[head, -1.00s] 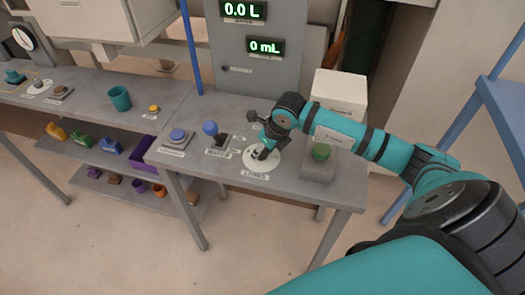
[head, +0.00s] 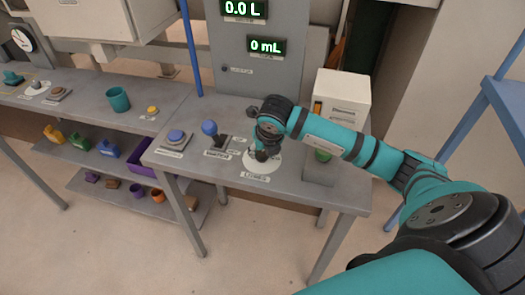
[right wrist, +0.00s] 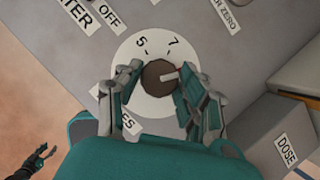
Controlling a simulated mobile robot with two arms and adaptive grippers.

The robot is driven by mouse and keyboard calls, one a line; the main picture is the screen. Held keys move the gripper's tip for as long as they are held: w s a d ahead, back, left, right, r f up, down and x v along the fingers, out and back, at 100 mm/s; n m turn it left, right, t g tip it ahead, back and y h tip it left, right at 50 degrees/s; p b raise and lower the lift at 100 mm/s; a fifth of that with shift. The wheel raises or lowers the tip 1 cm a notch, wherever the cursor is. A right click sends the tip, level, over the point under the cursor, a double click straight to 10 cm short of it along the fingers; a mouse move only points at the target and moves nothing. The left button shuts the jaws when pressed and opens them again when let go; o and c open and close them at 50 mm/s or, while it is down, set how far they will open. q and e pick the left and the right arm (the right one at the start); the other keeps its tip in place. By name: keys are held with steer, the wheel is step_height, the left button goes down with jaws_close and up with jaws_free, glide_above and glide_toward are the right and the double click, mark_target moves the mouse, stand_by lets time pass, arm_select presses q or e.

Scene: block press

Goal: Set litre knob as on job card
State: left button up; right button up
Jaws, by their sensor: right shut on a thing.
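The litre knob (right wrist: 158,78) is a brown round knob on a white dial (right wrist: 142,108) marked 5 and 7 along its visible upper part. In the right wrist view its pale pointer line points right and slightly up, clockwise past the 7. My right gripper (right wrist: 158,86) is shut on the knob, one finger on each side; the fingers and palm hide the rest of the dial. In the head view the right gripper (head: 264,150) covers the knob above the LITRES label. A small part of what seems my left gripper (right wrist: 38,156) shows low left in the right wrist view.
Left of the dial stand a blue-ball lever (head: 210,128) and a blue button (head: 175,135). A green button (head: 322,155) on a grey box is close on the right. The displays read 0.0 L (head: 244,9) and 0 mL (head: 266,45). No job card is readable.

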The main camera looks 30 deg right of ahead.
steer(key=o, duration=1.1)
steer(key=v, duration=1.2)
